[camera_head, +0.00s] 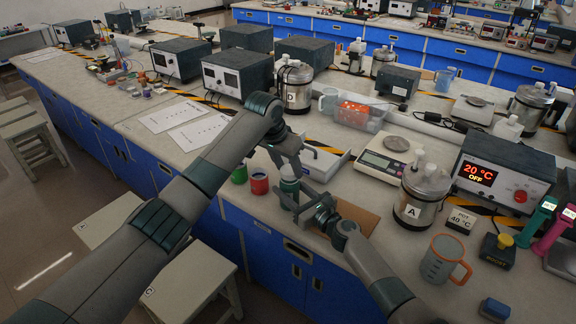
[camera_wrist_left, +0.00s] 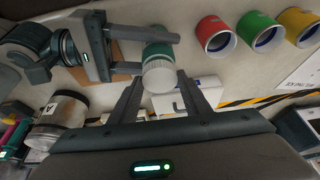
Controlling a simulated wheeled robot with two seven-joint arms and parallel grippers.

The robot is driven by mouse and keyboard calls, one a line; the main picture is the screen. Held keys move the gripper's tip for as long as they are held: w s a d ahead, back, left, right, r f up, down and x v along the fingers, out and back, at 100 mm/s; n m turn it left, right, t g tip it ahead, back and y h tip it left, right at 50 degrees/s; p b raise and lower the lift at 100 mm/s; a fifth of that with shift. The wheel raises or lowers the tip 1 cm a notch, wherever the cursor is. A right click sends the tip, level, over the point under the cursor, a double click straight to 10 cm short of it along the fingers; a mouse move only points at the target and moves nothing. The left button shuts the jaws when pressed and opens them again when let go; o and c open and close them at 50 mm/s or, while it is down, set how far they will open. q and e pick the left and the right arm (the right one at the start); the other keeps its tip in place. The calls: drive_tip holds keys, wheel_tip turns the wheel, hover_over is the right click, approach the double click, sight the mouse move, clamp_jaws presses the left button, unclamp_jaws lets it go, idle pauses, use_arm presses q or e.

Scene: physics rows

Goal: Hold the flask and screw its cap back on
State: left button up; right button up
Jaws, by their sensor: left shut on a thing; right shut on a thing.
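The flask (camera_head: 289,187) is a green bottle standing upright near the front edge of the bench; its teal body (camera_wrist_left: 157,49) also shows in the left wrist view. My right gripper (camera_head: 297,203) is shut around the flask's body from the right. The pale ribbed cap (camera_wrist_left: 160,77) is in line with the flask's top, between the fingers of my left gripper (camera_wrist_left: 159,97). My left gripper (camera_head: 286,168) is shut on the cap from above. I cannot tell whether the cap's thread is engaged.
A red can (camera_head: 259,183) and a green can (camera_head: 239,174) stand just left of the flask. A scale (camera_head: 383,163), steel vessel A (camera_head: 417,208) and an orange-handled mug (camera_head: 441,260) stand to the right. A brown board (camera_head: 357,215) lies close by.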

use_arm(q)
drive_tip(key=shift+f, duration=0.3)
use_arm(e)
clamp_jaws()
use_arm(q)
drive_tip(key=shift+m, duration=0.3)
drive_tip(key=m, duration=0.2)
drive_tip(key=m+g+h, duration=0.1)
drive_tip(key=m, duration=0.1)
drive_tip(key=shift+w+a, duration=0.15)
drive_tip(key=shift+w, duration=0.05)
drive_tip(key=m, duration=0.1)
drive_tip(key=m+g, duration=0.1)
drive_tip(key=m, duration=0.1)
drive_tip(key=shift+w+m+g+h, duration=0.2)
drive_tip(key=shift+m+g+h, duration=0.1)
drive_tip(key=shift+m+g, duration=0.4)
drive_tip(key=shift+m, duration=0.6)
drive_tip(key=shift+a, duration=0.1)
drive_tip(key=o, duration=1.1)
drive_tip(key=shift+r, duration=0.1)
